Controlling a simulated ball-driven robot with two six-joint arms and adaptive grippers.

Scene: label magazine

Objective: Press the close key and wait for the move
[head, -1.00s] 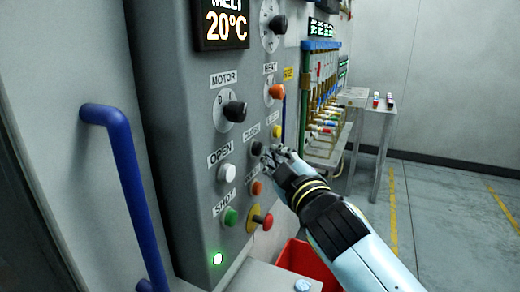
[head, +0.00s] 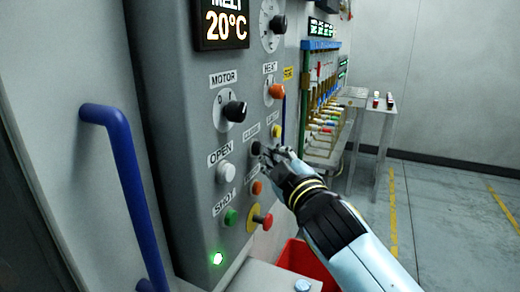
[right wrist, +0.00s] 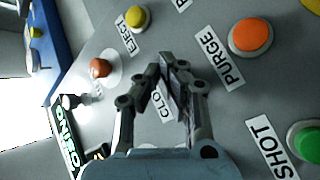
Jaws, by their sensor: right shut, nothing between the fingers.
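The close key (head: 256,148) is a black round button on the grey control panel, below its tilted CLOSE label (head: 252,132) in the head view. My right gripper (head: 266,153) is shut and empty, its fingertips right beside the key. I cannot tell whether they touch it. In the right wrist view the shut fingers (right wrist: 170,66) lie over the panel and partly cover the CLOSE label (right wrist: 164,103). The key itself is not clearly seen there. My left gripper is not in view.
Around it sit the white OPEN button (head: 226,173), orange PURGE button (head: 257,187), yellow EJECT button (head: 277,131), green SHOT button (head: 231,217) and a red knob (head: 266,221). A blue handle (head: 128,180) is at left, a red bin (head: 297,256) below.

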